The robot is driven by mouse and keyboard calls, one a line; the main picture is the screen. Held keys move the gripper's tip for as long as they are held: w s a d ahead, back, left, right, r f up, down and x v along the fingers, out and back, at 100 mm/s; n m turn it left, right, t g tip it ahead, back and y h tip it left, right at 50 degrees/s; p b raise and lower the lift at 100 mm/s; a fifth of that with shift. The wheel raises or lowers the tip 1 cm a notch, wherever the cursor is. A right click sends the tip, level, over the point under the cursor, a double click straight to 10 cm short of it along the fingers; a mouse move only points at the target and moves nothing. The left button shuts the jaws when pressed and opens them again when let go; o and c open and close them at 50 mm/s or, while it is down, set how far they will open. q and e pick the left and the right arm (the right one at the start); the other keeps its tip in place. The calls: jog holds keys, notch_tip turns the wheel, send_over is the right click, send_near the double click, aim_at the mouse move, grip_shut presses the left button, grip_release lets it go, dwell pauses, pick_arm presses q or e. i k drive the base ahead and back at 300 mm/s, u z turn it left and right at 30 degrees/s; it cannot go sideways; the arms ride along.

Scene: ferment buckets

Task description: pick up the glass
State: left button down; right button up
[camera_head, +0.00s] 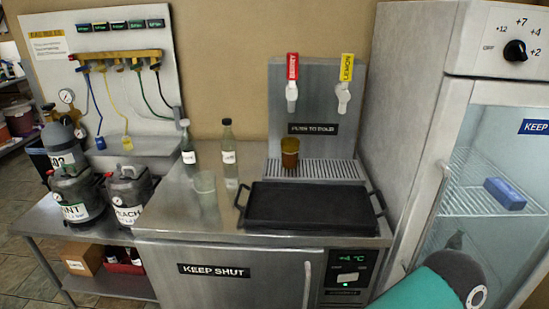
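A clear, pale tumbler (204,182) stands upright on the left part of the steel counter (175,205), in front of two bottles. An amber glass (290,146) stands upright on the drip tray grille (330,168), below the red-handled tap. I cannot tell from the picture which of these is the glass meant. No gripper shows in the head view. A teal and dark grey arm link of mine is at the lower right, well away from both glasses.
A black tray with handles (305,205) fills the counter's front right. Two capped bottles (187,144) (228,148) stand behind the tumbler. Two labelled kegs (76,190) (128,190) are at the left. A glass-door fridge (497,150) stands at the right. The counter's front left is clear.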

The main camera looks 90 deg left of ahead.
aim_at(290, 146)
jog(key=z, duration=1.45)
jog(key=i, duration=0.1)
jog(key=u, duration=2.6)
jog(key=i, duration=0.25)
jog(key=u, duration=2.6)
jog(key=i, duration=0.45)
jog(key=z, duration=0.6)
